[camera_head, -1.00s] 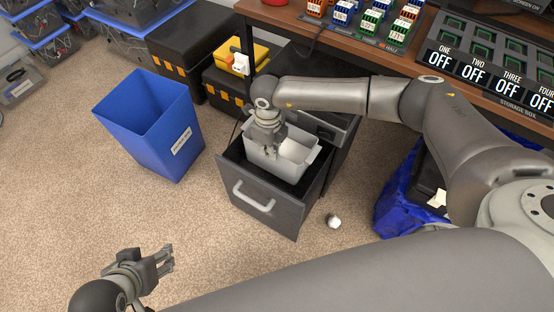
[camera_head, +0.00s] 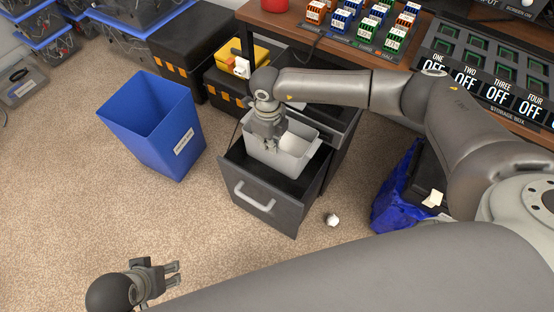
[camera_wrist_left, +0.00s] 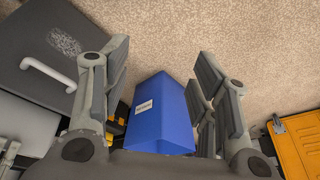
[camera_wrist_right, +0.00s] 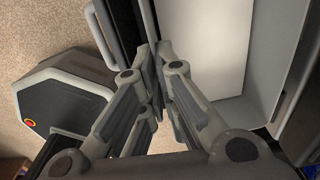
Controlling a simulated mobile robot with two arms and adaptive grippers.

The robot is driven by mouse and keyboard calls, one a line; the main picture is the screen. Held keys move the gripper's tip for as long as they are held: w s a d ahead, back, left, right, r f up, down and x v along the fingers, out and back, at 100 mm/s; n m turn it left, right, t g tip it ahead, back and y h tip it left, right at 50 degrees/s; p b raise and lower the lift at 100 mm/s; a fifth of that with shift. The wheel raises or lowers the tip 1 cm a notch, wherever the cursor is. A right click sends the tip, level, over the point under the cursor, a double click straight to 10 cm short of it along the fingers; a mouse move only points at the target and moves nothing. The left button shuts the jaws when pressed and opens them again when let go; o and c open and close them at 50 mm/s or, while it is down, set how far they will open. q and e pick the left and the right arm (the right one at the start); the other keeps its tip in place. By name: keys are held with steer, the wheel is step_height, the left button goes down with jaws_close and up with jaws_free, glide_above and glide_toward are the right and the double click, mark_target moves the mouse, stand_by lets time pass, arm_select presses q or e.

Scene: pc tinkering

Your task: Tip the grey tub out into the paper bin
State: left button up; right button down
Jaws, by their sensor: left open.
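The grey tub (camera_head: 278,158) sits in the open drawer (camera_head: 262,203), with white contents (camera_head: 292,143) inside. My right gripper (camera_head: 270,145) is at the tub's left rim. In the right wrist view its fingers (camera_wrist_right: 158,85) are close together on the tub's wall (camera_wrist_right: 149,20), with white contents (camera_wrist_right: 204,45) to the right. The blue bin (camera_head: 165,140) stands upright on the floor left of the drawer; its white label is too small to read. My left gripper (camera_head: 176,274) is open and empty, low at the front left. The blue bin (camera_wrist_left: 160,125) shows between its fingers (camera_wrist_left: 160,85).
A white crumpled piece (camera_head: 332,219) lies on the carpet right of the drawer. Black cases (camera_head: 190,42) and a yellow toolbox (camera_head: 258,58) stand behind. A blue bag (camera_head: 400,195) is at the right, below the desk (camera_head: 350,45). Carpet in front of the bin is clear.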

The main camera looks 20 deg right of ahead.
steer(key=shift+r+p, duration=0.7)
steer(key=shift+r, duration=0.4)
steer(key=shift+r+p, duration=0.6)
steer(key=shift+r, duration=0.15)
arm_select(q)
step_height(320, 180, down, 12)
steer(key=shift+s+f+g+p, duration=0.15)
steer(key=shift+f+g+p, duration=0.05)
steer(key=shift+g+p, duration=0.2)
arm_select(e)
steer(key=shift+r, duration=0.55)
arm_select(q)
steer(key=shift+d, duration=0.1)
